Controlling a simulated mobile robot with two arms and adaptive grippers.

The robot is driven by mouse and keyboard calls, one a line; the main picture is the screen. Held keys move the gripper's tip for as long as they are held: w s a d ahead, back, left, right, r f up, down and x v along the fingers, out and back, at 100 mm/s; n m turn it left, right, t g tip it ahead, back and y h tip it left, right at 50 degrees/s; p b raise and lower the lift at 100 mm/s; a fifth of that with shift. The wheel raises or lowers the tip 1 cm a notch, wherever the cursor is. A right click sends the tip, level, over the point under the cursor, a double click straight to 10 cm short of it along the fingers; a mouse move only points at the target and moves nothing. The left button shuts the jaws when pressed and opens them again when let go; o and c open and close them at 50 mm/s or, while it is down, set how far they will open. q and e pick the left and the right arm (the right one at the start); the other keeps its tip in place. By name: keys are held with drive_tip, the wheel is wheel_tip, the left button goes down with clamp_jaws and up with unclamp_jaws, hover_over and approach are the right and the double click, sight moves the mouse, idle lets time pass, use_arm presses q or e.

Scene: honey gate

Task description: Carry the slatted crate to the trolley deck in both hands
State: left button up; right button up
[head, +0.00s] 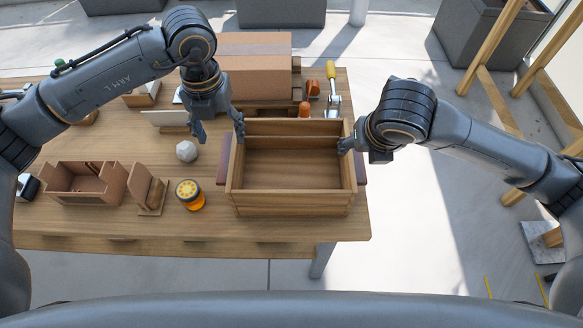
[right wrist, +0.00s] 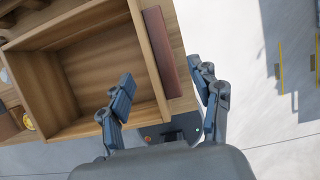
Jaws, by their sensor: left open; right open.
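The slatted wooden crate (head: 292,204) sits on the wooden table near its right end, upright, and looks empty. It has a dark red-brown bar on each short side. My left gripper (head: 220,138) is open above the crate's far left corner, apart from its left bar (head: 223,167). My right gripper (head: 349,148) is at the crate's right side. In the right wrist view my right gripper (right wrist: 160,95) is open, one finger over the crate's inside and the other outside the right bar (right wrist: 167,52). I cannot tell whether it touches. I see no clear trolley deck.
The table (head: 120,223) also holds a brown box (head: 250,75), a yellow-handled tool (head: 332,88), a white faceted ball (head: 186,151), a yellow-lidded jar (head: 189,195) and a small divided wooden box (head: 85,182). Wooden posts (head: 492,45) stand at the right.

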sight(228, 155)
use_arm(q)
wheel_tip(228, 155, down, 7)
drive_tip(key=shift+f, duration=0.2)
use_arm(e)
drive_tip(key=x, duration=0.7)
drive_tip(key=shift+w+f, duration=0.15)
use_arm(q)
clamp_jaws()
use_arm(e)
clamp_jaws()
use_arm(q)
drive_tip(key=shift+w+r, duration=0.1)
drive_tip(key=shift+r, duration=0.15)
use_arm(e)
drive_tip(key=shift+w+r, duration=0.15)
drive_tip(key=shift+r, duration=0.1)
